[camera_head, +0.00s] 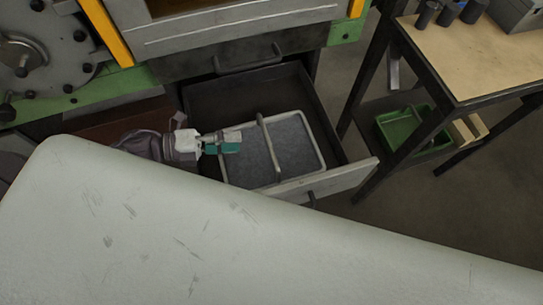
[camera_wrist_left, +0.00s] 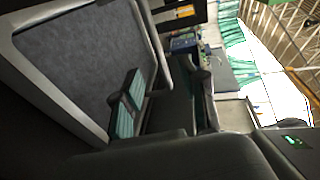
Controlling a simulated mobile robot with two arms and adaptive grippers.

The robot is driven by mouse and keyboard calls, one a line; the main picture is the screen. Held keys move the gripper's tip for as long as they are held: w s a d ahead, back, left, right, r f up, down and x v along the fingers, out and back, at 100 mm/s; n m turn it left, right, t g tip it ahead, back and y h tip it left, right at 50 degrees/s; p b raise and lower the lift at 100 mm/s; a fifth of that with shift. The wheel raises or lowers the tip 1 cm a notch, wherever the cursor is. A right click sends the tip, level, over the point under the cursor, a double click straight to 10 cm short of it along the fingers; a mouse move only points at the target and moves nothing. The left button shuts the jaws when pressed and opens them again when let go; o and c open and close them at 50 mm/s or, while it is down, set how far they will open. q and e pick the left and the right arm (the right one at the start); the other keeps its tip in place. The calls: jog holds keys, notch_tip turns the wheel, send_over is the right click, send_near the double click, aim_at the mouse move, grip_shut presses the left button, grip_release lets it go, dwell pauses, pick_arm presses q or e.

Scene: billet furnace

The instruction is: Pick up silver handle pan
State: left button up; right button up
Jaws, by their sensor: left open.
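The silver handle pan (camera_head: 303,147) is a grey, shallow rectangular tray with a light rim, lying in an open drawer. A bar-like handle (camera_head: 263,135) crosses its middle. My left gripper (camera_head: 233,141), with teal finger pads, is over the left part of the pan, left of the handle and apart from it. In the left wrist view the pan's grey floor and rim (camera_wrist_left: 85,62) fill the upper left, beside my open left gripper (camera_wrist_left: 165,100). Nothing is clearly held. My right gripper is not in view.
The open drawer (camera_head: 345,175) sits under a green and grey machine. A wooden-topped table (camera_head: 480,55) stands at the right, with a green tray (camera_head: 412,130) on its lower shelf. A large pale surface (camera_head: 200,240) fills the foreground and hides what lies below it.

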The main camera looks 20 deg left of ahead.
aim_at(269, 142)
pick_arm(q)
jog(key=x, duration=0.7)
jog(key=b+x, duration=0.1)
jog(key=x, duration=0.1)
jog(key=shift+s+d+f, duration=0.1)
jog(key=shift+s+d, duration=0.05)
jog(key=shift+d, duration=0.25)
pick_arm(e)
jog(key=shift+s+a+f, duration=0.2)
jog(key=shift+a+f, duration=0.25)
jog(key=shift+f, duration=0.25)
pick_arm(q)
grip_shut()
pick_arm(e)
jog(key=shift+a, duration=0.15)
